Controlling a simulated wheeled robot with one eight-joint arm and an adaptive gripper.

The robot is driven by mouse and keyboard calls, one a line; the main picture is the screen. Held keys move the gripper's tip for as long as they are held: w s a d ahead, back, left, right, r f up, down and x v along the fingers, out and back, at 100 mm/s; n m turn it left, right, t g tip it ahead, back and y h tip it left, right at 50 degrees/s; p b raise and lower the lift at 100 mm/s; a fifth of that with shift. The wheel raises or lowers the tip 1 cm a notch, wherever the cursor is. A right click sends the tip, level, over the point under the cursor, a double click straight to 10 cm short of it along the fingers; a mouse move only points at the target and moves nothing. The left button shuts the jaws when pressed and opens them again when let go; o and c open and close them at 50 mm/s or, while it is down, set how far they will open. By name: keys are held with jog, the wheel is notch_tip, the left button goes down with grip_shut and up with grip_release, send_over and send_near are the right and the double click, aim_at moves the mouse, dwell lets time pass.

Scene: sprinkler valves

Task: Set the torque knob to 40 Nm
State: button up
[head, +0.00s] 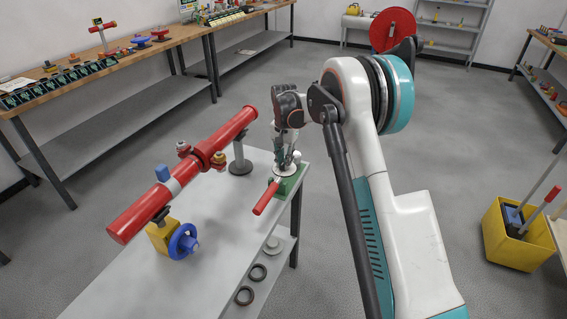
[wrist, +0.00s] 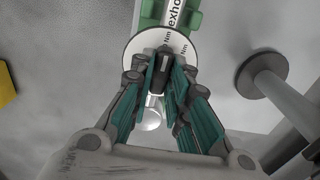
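The torque knob (wrist: 162,70) is dark with a pale pointer line. It stands on a round white dial (wrist: 132,48) marked "Nm" in the wrist view; the dial's numbers are hidden or unreadable. The dial sits on a green tool body (wrist: 150,12), which also shows at the table's far right corner in the head view (head: 292,187). A red handle (head: 266,197) sticks out from it. My gripper (wrist: 163,62) points down at the dial with one finger on each side of the knob. I cannot tell whether the fingers touch it.
A red pipe (head: 190,172) with fittings and a blue handwheel (head: 183,241) stands on the grey table (head: 215,235), left of my gripper. A pipe support (head: 240,160) is close by. Dark rings (head: 245,295) lie on the lower shelf. A yellow bucket (head: 512,245) stands at right.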

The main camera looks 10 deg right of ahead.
grip_shut()
jog(key=shift+m, duration=1.7)
jog(key=shift+m, duration=1.8)
jog(key=shift+m, duration=1.7)
